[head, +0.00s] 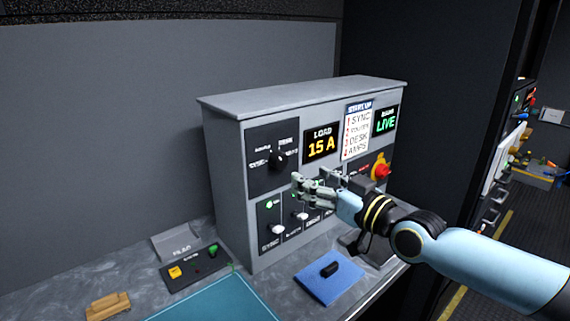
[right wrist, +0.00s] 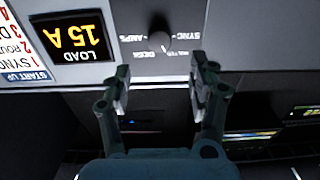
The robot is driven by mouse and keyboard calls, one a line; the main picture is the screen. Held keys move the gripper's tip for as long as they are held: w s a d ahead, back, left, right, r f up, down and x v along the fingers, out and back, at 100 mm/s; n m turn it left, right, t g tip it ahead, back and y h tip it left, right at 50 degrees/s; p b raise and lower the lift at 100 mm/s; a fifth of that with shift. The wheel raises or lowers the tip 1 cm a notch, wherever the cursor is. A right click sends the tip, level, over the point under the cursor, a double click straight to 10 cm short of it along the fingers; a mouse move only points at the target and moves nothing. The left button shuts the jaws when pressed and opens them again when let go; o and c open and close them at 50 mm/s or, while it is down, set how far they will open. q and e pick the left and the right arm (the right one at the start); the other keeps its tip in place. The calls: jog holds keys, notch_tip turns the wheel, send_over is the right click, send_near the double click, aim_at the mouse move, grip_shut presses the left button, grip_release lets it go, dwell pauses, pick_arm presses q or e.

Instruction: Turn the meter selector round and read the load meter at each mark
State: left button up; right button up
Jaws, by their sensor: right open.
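The meter selector (head: 278,158) is a dark round knob on a black plate at the upper left of the grey panel. It also shows, upside down, at the top of the right wrist view (right wrist: 159,40), with SYNC and AMPS lettered beside it. I cannot tell which mark it points to. The load meter (head: 321,144) reads 15 A in yellow, also in the right wrist view (right wrist: 72,36). My right gripper (head: 311,178) is open and empty, in front of the panel and below right of the selector in the head view. My left gripper is not in view.
A row of switches (head: 276,229) with white knobs lies below the selector. A red knob (head: 382,170) on yellow is at the panel's right. A LIVE display (head: 386,121) and a start-up list (head: 357,129) are above. A blue pad (head: 329,278) and small box (head: 196,267) lie on the counter.

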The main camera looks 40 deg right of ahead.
aim_at(282, 162)
jog(key=w+b, duration=0.8)
jog(key=shift+w+a+f, duration=0.1)
jog(key=shift+a+f, duration=0.2)
jog(key=shift+w+r+b, duration=0.25)
jog(key=shift+w+b, duration=0.35)
jog(key=shift+w, duration=0.05)
jog(key=c, duration=1.1)
jog(key=shift+c, duration=0.2)
